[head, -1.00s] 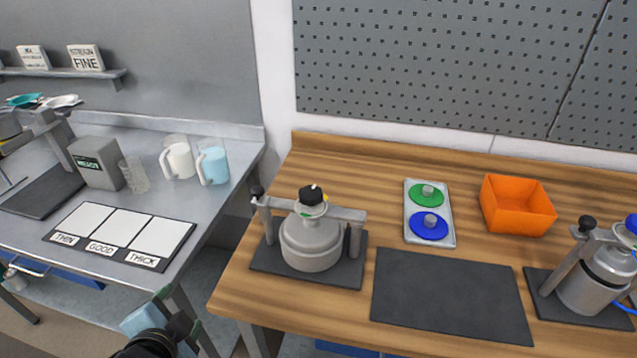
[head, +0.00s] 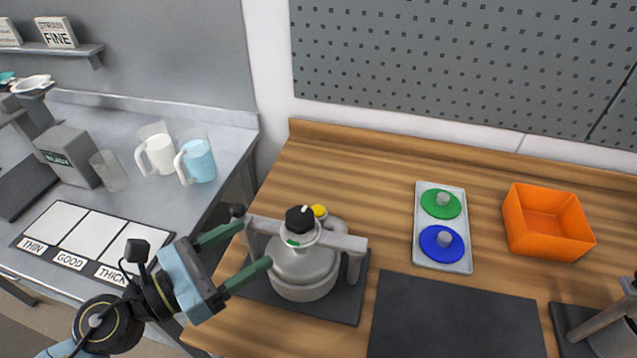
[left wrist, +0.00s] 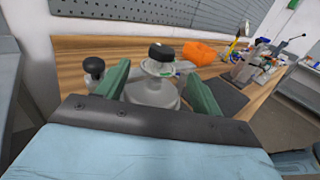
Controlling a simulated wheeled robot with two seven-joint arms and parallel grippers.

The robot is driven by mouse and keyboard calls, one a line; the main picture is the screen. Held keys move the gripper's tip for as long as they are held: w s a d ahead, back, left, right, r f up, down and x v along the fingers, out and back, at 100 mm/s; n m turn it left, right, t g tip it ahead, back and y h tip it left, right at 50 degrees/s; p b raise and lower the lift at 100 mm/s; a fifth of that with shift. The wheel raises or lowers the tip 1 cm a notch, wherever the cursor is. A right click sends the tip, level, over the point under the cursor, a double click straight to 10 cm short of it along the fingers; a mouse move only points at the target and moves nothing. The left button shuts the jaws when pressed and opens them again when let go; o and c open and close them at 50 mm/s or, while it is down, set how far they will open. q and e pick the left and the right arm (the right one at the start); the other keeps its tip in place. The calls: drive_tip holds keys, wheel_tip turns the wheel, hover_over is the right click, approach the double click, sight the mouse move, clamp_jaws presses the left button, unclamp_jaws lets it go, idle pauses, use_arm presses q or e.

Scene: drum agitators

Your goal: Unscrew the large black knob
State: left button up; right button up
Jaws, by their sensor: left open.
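The large black knob (head: 299,219) sits on top of a grey metal drum (head: 302,282), at the middle of a clamp bar (head: 340,241); it also shows in the left wrist view (left wrist: 161,52). A smaller black ball knob (head: 237,210) is at the bar's left end, also in the left wrist view (left wrist: 94,66). My left gripper (head: 254,246) is open and empty, its two green fingers pointing right at the drum's left side. In the left wrist view the large knob appears between and beyond the fingers (left wrist: 157,74). My right gripper is out of view.
A grey tray (head: 423,258) with green and blue discs and an orange bin (head: 547,222) stand to the right. A dark mat (head: 455,318) lies clear in front of them. A grey bench (head: 150,215) with two jugs is at left.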

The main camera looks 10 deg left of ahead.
sight(310, 210)
use_arm(q)
drive_tip(key=p+x, duration=0.5)
drive_tip(key=x, duration=0.7)
drive_tip(key=shift+s+d+r, duration=0.1)
drive_tip(key=shift+d, duration=0.2)
drive_tip(key=shift+w+d, duration=0.1)
drive_tip(key=shift+w, duration=0.15)
drive_tip(key=shift+p, duration=0.3)
drive_tip(key=c, duration=1)
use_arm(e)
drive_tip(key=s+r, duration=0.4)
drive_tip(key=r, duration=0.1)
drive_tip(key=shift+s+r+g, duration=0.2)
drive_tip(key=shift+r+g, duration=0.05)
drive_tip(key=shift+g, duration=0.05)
